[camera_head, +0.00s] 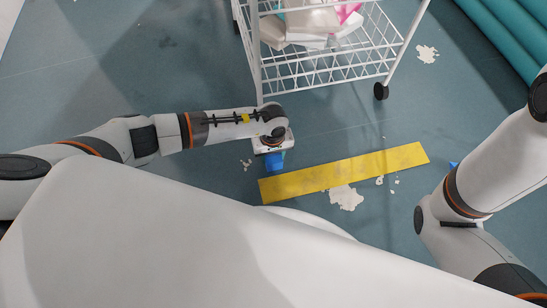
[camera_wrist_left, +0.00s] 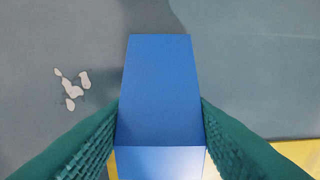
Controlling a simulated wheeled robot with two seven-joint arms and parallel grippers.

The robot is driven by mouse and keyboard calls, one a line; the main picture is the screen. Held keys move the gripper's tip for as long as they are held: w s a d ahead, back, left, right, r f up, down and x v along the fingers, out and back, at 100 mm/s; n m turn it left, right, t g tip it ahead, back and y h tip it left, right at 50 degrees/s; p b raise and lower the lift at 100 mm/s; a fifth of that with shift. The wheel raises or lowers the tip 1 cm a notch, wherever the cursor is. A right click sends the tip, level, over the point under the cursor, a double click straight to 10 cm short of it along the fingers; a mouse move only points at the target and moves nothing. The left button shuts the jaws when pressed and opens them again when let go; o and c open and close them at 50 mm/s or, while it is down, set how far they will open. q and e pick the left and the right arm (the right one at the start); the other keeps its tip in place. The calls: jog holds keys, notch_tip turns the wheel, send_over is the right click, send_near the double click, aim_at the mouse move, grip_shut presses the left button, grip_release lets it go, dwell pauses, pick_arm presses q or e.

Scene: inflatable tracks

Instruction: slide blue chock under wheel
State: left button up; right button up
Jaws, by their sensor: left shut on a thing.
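A blue chock (camera_head: 275,161) is in my left gripper (camera_head: 273,150), just above or on the floor left of the yellow strip; I cannot tell its exact height. In the left wrist view the blue chock (camera_wrist_left: 160,90) is a wedge-like block between the two green ribbed fingers of the left gripper (camera_wrist_left: 160,135), which press on its sides. A black caster wheel (camera_head: 381,91) is under the front right corner of the white wire cart (camera_head: 325,75), up and right of the chock and apart from it. My right gripper is not visible.
A yellow strip (camera_head: 345,172) lies on the blue-grey floor. White flaky patches (camera_head: 346,197) lie around it. A small blue piece (camera_head: 454,164) shows beside my right arm. Teal inflatable tubes (camera_head: 510,35) are at the upper right. Floor between chock and wheel looks clear.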

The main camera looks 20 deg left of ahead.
pick_arm(q)
jog(key=shift+w+a+b, duration=0.8)
jog(key=shift+w, duration=0.35)
jog(key=shift+w+a+b, duration=0.75)
jog(key=shift+w+b, duration=0.1)
jog(key=shift+w, duration=0.3)
jog(key=shift+w+a+b, duration=0.8)
jog(key=shift+w, duration=0.35)
jog(key=o, duration=1.1)
jog(key=shift+o, duration=0.2)
jog(key=shift+r, duration=0.15)
